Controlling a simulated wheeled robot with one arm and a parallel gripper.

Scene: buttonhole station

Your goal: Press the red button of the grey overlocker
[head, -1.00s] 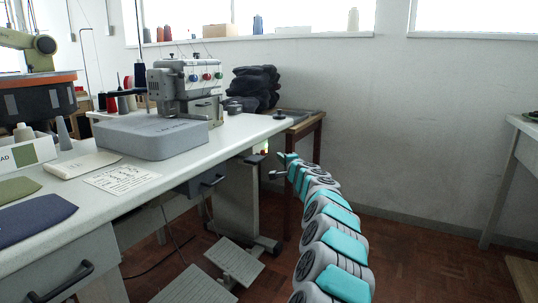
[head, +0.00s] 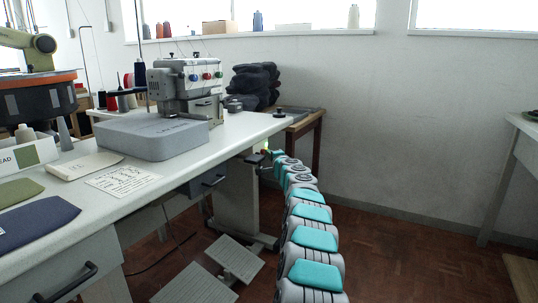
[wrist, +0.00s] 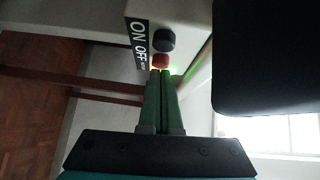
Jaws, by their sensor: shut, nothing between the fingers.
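The grey overlocker (head: 186,84) stands at the back of the white table in the head view. In the wrist view a pale switch box (wrist: 190,22) carries an ON/OFF label (wrist: 139,42), a dark round button (wrist: 164,40) and a red button (wrist: 160,60) nearer my fingers. My gripper (wrist: 161,72) is shut and empty, its green fingertips right at the red button's near edge. I cannot tell whether they touch it. In the head view my arm reaches to below the table's right end, where the gripper is small and the buttons cannot be made out.
The white table (head: 110,215) edge lies above and left of my arm. A dark block (wrist: 265,55) fills the upper right of the wrist view. A pedal (head: 234,259) is on the floor left of my arm. The floor to the right (head: 420,260) is clear.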

